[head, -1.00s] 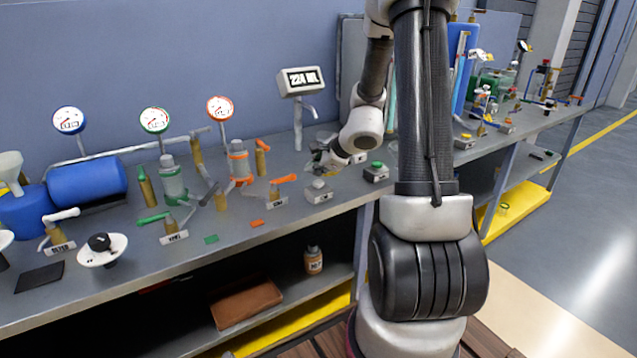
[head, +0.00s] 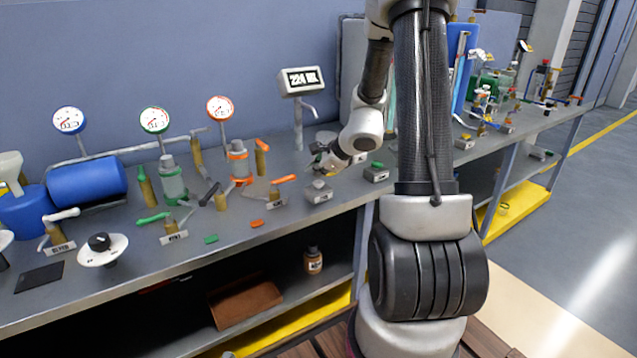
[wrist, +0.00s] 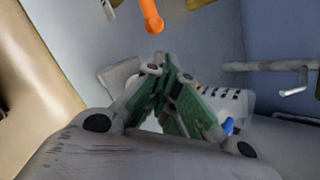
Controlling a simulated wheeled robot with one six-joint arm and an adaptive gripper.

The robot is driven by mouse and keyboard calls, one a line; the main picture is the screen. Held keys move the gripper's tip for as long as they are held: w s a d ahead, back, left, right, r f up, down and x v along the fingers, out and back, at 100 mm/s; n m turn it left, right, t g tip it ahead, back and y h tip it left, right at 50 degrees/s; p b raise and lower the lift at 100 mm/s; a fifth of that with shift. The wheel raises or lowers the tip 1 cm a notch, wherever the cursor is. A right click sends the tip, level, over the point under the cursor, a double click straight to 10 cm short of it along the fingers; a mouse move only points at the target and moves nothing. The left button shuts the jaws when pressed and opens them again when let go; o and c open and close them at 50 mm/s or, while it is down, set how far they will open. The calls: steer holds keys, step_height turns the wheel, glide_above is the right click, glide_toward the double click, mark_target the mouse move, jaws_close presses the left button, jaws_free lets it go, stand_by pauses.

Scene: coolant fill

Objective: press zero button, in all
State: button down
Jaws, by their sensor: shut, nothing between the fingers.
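A small grey box with a pale button (head: 318,187) sits near the bench's front edge; its label is too small to read. A second grey box with a green button (head: 376,172) stands to its right. My gripper (head: 320,168) is shut and empty, just above and behind the pale button in the head view; I cannot tell whether it touches. In the wrist view my closed fingertips (wrist: 158,66) meet near the middle, with a pale grey shape partly hidden beside them. A display (head: 303,80) on a post reads what looks like 224 ML.
An orange-handled valve (head: 284,179) stands just left of the pale button. Green and orange fittings, gauges and a blue tank (head: 88,182) fill the bench further left. A brown bottle (head: 313,261) stands on the lower shelf.

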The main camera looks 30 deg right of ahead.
mark_target(316, 183)
steer(key=shift+f, duration=0.2)
stand_by(0.4)
steer(key=shift+f, duration=0.25)
steer(key=shift+f, duration=0.5)
stand_by(0.6)
steer(key=shift+r, duration=0.95)
steer(key=shift+r, duration=2.5)
